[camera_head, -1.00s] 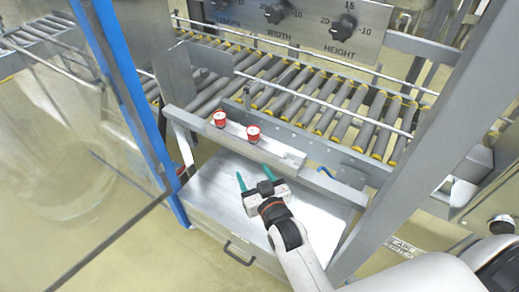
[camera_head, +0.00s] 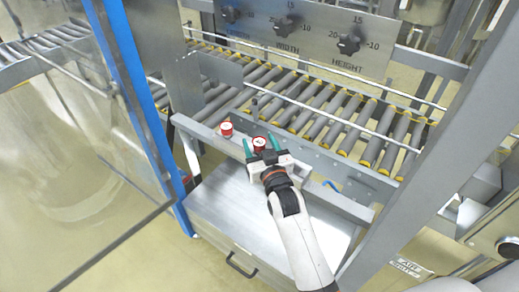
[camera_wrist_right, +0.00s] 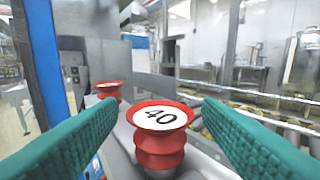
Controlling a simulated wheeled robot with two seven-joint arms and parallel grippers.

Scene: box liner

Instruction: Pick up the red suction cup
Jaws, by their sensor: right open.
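Two red suction cups stand on a grey rail in front of the roller conveyor. The nearer red suction cup (camera_head: 260,143) shows in the right wrist view (camera_wrist_right: 160,135) with a white top marked "40" and a ribbed red body. The other red suction cup (camera_head: 226,129) is to its left and shows farther back in the wrist view (camera_wrist_right: 109,91). My right gripper (camera_head: 262,147) is open, with a green finger on each side of the nearer cup. Whether the fingers touch it cannot be told; gaps show in the wrist view. My left gripper is not in view.
The roller conveyor (camera_head: 330,110) runs behind the rail. A panel with black knobs (camera_head: 349,44) hangs above it. A blue post (camera_head: 128,95) stands at the left and a grey slanted post (camera_head: 440,150) at the right. A metal drawer cabinet (camera_head: 235,215) lies below.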

